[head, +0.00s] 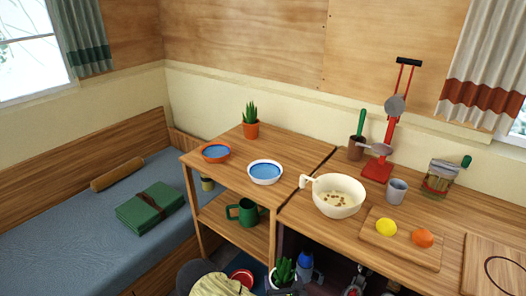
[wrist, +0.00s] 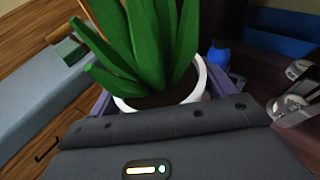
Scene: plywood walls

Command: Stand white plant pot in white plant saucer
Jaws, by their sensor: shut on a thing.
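The white plant pot (wrist: 201,80) holds a spiky green plant and dark soil. My gripper (wrist: 160,95) is shut on this pot, with a finger at each side of it in the wrist view. In the head view the plant (head: 283,271) shows at the bottom edge, low in front of the shelf unit, and most of its pot is hidden. The white plant saucer (head: 265,179) stands on the shelf unit's top near its front edge, with blue inside and nothing standing in it. The pot is apart from the saucer and below it.
An orange saucer (head: 216,153) and a potted plant in an orange pot (head: 250,129) share the shelf top (head: 225,174). A cream bowl (head: 338,205) stands on the counter at right. A green mug (head: 244,212) sits on the lower shelf. A bed (head: 80,235) lies left.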

